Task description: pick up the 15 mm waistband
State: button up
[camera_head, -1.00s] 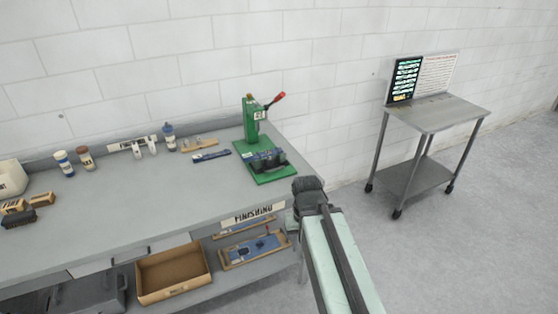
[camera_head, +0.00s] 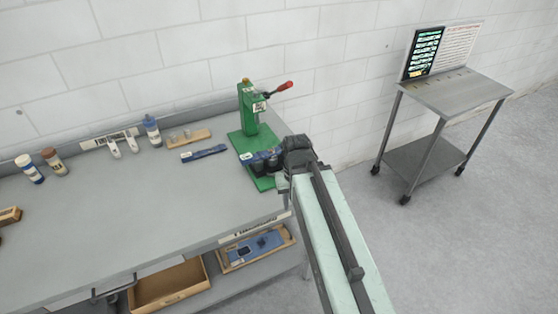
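A blue strip (camera_head: 204,153) with a pale end lies on the grey workbench (camera_head: 130,210), left of the green hand press (camera_head: 250,110). A dark blue bundle (camera_head: 260,163) with a small pale tag is on the press's green base. No readable label shows which of these is the 15 mm waistband. My arm reaches in from the lower right, and its dark end (camera_head: 298,152) is at the right edge of the press base, close beside the bundle. The fingers of my gripper cannot be made out, nor whether they touch anything.
The press's red-tipped lever (camera_head: 284,86) sticks out to the right. A wooden block (camera_head: 188,137) and bottles (camera_head: 152,130) stand along the back. A shelf below holds an open box (camera_head: 170,285). A metal cart (camera_head: 455,92) stands right, with clear floor around it.

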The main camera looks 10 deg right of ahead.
aim_at(249, 158)
jog(key=z, duration=1.65)
jog(key=i, duration=0.8)
jog(key=u, duration=4.4)
jog(key=i, duration=0.85)
